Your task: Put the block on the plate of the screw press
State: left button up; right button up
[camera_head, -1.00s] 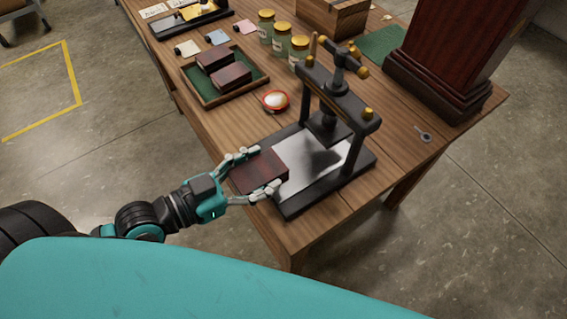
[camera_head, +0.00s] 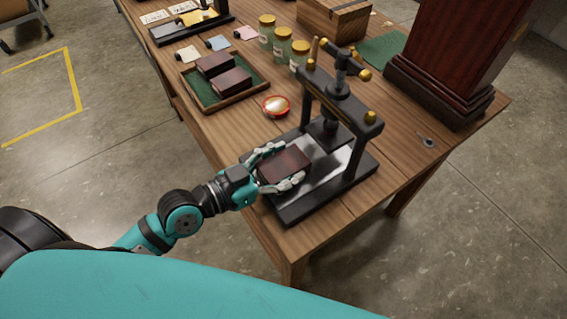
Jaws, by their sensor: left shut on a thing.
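The screw press stands on the table, with a black frame (camera_head: 362,150), brass-tipped handle and a shiny metal plate (camera_head: 325,172) on a dark base. The block (camera_head: 284,165) is dark reddish brown and lies flat between the fingers of my left gripper (camera_head: 285,168), which is shut on it. The block is over the left front part of the plate, in front of the press's screw head (camera_head: 325,128). I cannot tell whether it touches the plate. The block hides part of the plate. My right gripper is not in view.
A green-lined tray (camera_head: 257,90) with two similar dark blocks stands behind the press, near a small red-rimmed dish (camera_head: 276,106). Several jars (camera_head: 282,45) and a wooden box (camera_head: 335,18) are farther back. A tall dark wooden piece (camera_head: 455,55) and a small key-like object (camera_head: 426,141) are at right.

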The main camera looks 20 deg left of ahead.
pick_arm(q)
jog(key=shift+f, duration=0.1)
jog(key=o, duration=1.3)
jog(key=shift+r, duration=0.2)
jog(key=shift+s+a+f, duration=0.15)
jog(key=shift+s+a, duration=0.1)
jog(key=shift+s, duration=0.05)
jog(key=b+v, duration=0.1)
jog(key=v, duration=1)
jog(key=shift+s+a, duration=0.1)
